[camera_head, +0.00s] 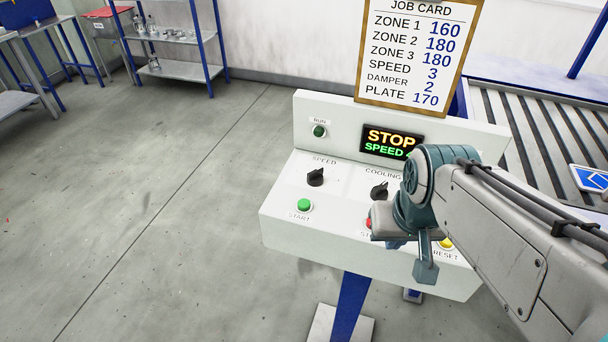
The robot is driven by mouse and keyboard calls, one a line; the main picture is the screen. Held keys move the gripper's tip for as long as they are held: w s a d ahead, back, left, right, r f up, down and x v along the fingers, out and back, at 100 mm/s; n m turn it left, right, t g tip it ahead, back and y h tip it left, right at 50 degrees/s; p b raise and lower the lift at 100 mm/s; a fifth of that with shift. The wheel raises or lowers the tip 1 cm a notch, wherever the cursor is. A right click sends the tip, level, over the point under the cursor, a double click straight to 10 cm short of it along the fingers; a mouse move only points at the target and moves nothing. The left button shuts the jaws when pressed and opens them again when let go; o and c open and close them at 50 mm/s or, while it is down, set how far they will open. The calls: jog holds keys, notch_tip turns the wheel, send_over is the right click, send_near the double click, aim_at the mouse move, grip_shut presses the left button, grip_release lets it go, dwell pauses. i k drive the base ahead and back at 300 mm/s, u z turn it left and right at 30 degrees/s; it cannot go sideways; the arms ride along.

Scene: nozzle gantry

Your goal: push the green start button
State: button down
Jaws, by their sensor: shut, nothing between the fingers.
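The green start button (304,205) sits at the lower left of the sloped white control console (330,228), above the label START. It is fully visible and nothing touches it. My gripper (426,268) is to the right of the button, over the console's right part near its front edge, and is shut with nothing in it. My wrist and gripper partly cover the red stop button (369,223) and the area around it. How high my gripper is above the console is hard to tell.
Two black knobs, SPEED (315,177) and COOLING (379,190), stand behind the buttons. A yellow reset button (446,243) is right of my gripper. The display (391,142) reads STOP. A job card (415,50) stands behind. The console's left side is clear.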

aim_at(303, 204)
jog(key=u, duration=2.3)
jog(key=k, duration=0.85)
jog(key=z, duration=1)
jog(key=i, duration=0.5)
